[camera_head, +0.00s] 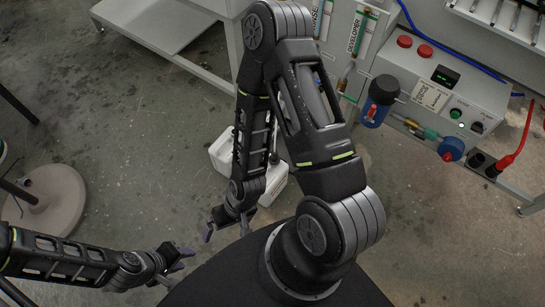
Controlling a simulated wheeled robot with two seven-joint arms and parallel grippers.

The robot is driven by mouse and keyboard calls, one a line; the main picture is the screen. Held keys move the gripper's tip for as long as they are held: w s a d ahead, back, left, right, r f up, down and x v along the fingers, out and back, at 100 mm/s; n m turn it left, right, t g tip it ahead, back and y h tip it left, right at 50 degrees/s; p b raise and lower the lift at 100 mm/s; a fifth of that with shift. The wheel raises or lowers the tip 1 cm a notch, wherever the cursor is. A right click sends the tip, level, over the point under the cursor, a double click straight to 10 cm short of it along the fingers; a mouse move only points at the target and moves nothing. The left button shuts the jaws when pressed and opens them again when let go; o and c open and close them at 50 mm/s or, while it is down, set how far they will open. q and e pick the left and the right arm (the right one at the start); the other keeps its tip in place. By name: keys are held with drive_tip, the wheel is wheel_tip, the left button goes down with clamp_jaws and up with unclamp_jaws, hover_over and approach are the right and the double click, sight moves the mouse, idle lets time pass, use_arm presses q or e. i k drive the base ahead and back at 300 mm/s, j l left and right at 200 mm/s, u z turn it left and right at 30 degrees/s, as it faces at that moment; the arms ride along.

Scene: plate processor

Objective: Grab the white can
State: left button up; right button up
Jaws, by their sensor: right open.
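The white can (219,153) stands on the floor near the middle of the view. My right arm crosses in front of it and hides much of its middle. Another part of it (275,186) shows to the right of the forearm. My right gripper (226,230) is below the can in the picture, open with its fingers apart and nothing between them. My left gripper (178,268) is at the lower left, apart from the can. Its fingers are small and dark, so I cannot tell how far they are parted.
A pale table frame (165,40) is at the upper left. A round stand base (45,208) is at the left. Bare floor lies between.

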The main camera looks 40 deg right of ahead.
sight(220, 154)
drive_tip(key=z, duration=1.25)
drive_tip(key=i+j+z, duration=0.1)
drive_tip(key=z, duration=0.3)
drive_tip(key=j+z, duration=0.4)
drive_tip(key=i+j+z, duration=0.1)
drive_tip(key=z, duration=0.3)
drive_tip(key=j+z, duration=0.3)
drive_tip(key=z, duration=0.15)
drive_tip(key=j+z, duration=0.2)
drive_tip(key=z, duration=0.2)
drive_tip(key=k+j+z, duration=0.1)
drive_tip(key=j, duration=0.3)
drive_tip(key=k+j+z, duration=0.1)
drive_tip(key=j, duration=0.3)
drive_tip(key=k+j+z, duration=0.1)
drive_tip(key=k+j, duration=0.15)
drive_tip(key=k+j+z, duration=0.1)
drive_tip(key=j, duration=0.35)
drive_tip(key=k+j, duration=0.05)
drive_tip(key=k, duration=0.05)
